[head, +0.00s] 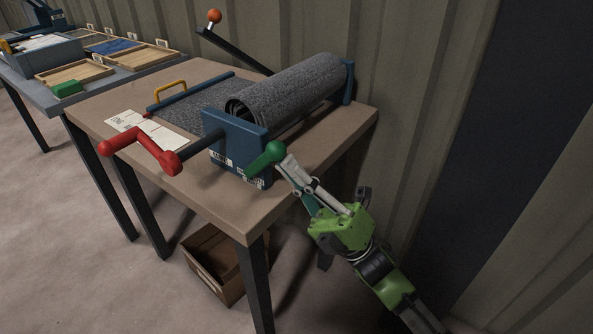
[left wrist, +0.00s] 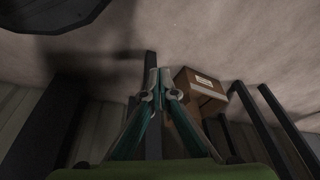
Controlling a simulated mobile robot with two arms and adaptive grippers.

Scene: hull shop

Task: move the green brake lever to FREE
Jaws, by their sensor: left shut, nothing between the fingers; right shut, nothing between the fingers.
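The green brake lever (head: 263,159) sits on the front blue end plate (head: 235,148) of the roller stand, its round knob up and to the right. My right gripper (head: 284,164) is shut and empty, with its fingertips at the lever's knob; whether they touch it I cannot tell. Labels are on the end plate's lower part, too small to read, so which mark the lever points to is unclear. My left gripper (left wrist: 152,78) shows only in the left wrist view, shut and empty, low among table legs and away from the lever.
A red crank (head: 140,148) sticks out in front of the roll of grey cloth (head: 290,85). An orange-knobbed lever (head: 214,16) stands behind. A cardboard box (head: 213,262) is under the brown table (head: 225,203). A side table with trays is at the far left.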

